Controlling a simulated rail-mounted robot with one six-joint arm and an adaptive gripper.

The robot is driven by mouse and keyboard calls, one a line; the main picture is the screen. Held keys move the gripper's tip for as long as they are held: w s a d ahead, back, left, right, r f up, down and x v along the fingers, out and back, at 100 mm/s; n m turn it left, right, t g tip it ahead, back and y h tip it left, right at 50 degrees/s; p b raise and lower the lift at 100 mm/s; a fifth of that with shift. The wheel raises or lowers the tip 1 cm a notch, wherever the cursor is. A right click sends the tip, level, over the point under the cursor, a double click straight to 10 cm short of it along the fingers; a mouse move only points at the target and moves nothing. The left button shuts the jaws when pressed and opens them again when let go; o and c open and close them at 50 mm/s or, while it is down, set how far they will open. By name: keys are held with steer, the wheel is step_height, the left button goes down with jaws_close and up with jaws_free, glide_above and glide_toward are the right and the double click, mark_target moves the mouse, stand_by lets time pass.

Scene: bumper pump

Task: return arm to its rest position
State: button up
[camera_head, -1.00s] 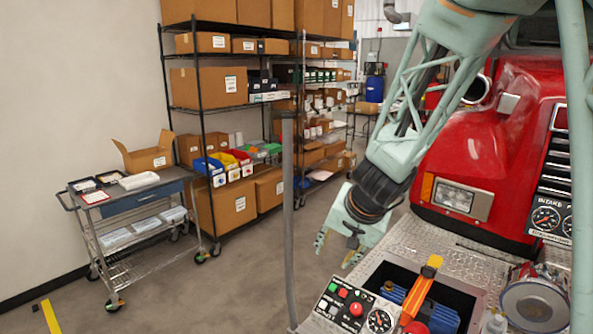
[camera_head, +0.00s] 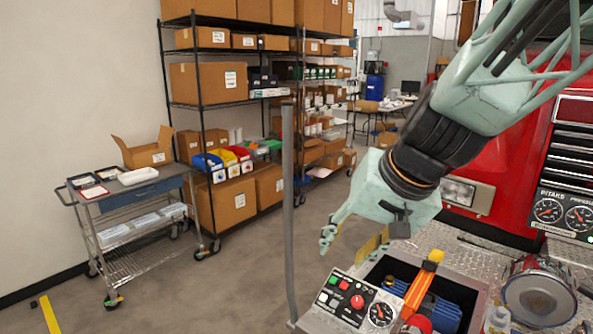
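My gripper (camera_head: 348,242) hangs at the end of my pale green arm, in the middle right of the head view. Its fingers point down and to the left, spread apart, with nothing seen between them. It is above and behind the control panel (camera_head: 343,300), which has a red button, smaller buttons and a gauge. The arm comes in from the upper right, in front of the red fire truck (camera_head: 462,153). No gripper contact with anything shows.
A cart (camera_head: 130,200) and loaded shelves (camera_head: 205,100) stand further left. The floor between is clear.

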steer(key=s+d+h+b, duration=0.1)
steer(key=s+d, duration=0.2)
steer(key=s, duration=0.6)
steer(key=s+d+n+h+b, duration=0.1)
steer(key=s+d, duration=0.3)
steer(key=s, duration=0.6)
steer(key=s+d+n+g+h+b, duration=0.1)
steer(key=s+d+b, duration=0.2)
steer(key=s, duration=0.6)
steer(key=shift+s+d+f, duration=0.25)
steer(key=shift+d, duration=0.15)
stand_by(2.7)
